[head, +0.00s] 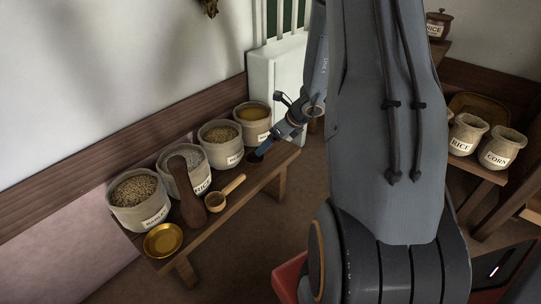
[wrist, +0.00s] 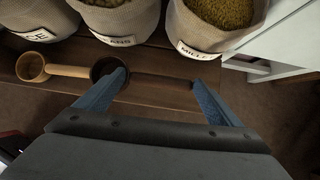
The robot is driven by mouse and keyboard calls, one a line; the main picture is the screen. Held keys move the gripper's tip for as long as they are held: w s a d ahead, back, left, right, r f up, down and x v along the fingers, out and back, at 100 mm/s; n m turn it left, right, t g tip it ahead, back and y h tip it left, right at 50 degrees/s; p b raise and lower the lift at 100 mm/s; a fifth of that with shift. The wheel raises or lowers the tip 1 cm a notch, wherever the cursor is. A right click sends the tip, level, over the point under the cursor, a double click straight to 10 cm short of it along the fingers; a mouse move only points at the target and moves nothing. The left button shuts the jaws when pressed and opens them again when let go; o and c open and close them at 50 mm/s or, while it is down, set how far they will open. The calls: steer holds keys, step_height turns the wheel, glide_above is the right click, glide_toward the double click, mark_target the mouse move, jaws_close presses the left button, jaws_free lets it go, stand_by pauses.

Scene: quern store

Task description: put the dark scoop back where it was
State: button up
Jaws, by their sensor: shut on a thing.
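The dark scoop (wrist: 160,82) lies crosswise between the fingers of my gripper (wrist: 158,84) in the wrist view. Its round bowl is by the left finger and its handle runs to the right finger. My gripper is shut on it. In the head view my gripper (head: 266,150) is low over the right end of the bench (head: 262,176), in front of the millet sack, and the dark scoop's bowl (head: 254,157) shows beside the fingers. I cannot tell whether the scoop touches the bench.
A light wooden scoop (head: 222,195) lies on the bench to the left; it also shows in the wrist view (wrist: 32,67). Labelled grain sacks (head: 220,152) line the back. A tall dark wooden piece (head: 186,193) and a brass dish (head: 163,240) are farther left.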

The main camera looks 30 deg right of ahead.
step_height(320, 180, down, 4)
steer(key=shift+f+b, duration=0.25)
steer(key=shift+b, duration=0.65)
steer(key=o, duration=0.9)
steer(key=shift+o, duration=0.2)
steer(key=p+v, duration=0.5)
steer(key=v, duration=0.7)
steer(key=shift+a, duration=0.1)
